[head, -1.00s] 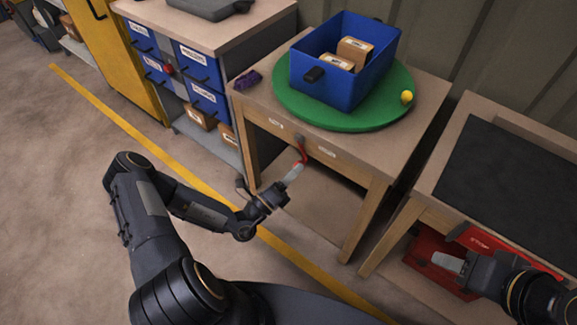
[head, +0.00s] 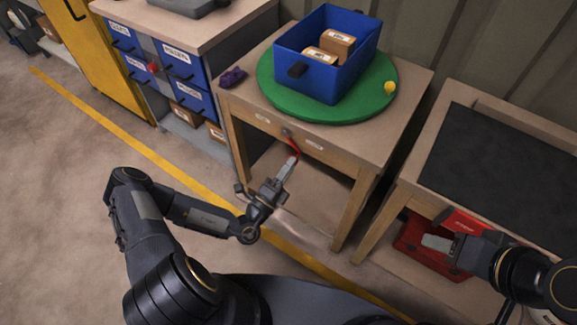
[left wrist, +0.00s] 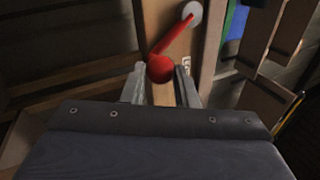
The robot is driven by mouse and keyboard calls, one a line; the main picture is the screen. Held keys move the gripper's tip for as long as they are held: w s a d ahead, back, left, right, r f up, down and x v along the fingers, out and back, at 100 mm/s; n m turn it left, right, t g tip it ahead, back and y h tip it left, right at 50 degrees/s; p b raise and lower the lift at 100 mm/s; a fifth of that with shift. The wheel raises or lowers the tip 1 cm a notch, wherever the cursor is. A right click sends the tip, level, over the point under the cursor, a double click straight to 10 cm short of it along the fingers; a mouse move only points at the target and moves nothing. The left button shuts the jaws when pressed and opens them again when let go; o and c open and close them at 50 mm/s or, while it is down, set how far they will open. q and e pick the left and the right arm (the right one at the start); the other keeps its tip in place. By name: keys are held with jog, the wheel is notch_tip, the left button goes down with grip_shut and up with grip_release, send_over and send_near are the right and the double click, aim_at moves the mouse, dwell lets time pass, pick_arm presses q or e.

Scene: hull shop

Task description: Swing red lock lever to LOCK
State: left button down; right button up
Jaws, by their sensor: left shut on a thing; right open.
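The red lock lever (head: 294,147) hangs from a grey pivot on the front rail of the wooden turntable bench (head: 345,155). It points down and slightly right in the head view. In the left wrist view the lever (left wrist: 173,36) runs from a round pale pivot to a red ball knob (left wrist: 160,69). My left gripper (head: 290,162) is shut on the knob end, with a finger on each side. Two pale labels flank the pivot, too small to read. My right gripper (head: 428,241) is open and empty at the lower right, in front of a red case.
A green turntable (head: 281,97) on the bench carries a blue bin (head: 307,77) with cardboard boxes, and a yellow knob (head: 390,87). A purple object (head: 232,77) lies at the bench's left corner. The red case (head: 412,234) sits under the dark-topped right bench (head: 500,160).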

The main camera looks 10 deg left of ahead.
pick_arm(q)
jog(key=shift+r, duration=0.1)
jog(key=c, duration=1.1)
grip_release()
jog(key=shift+c, duration=0.2)
jog(key=v, duration=0.8)
jog(key=shift+d, duration=0.15)
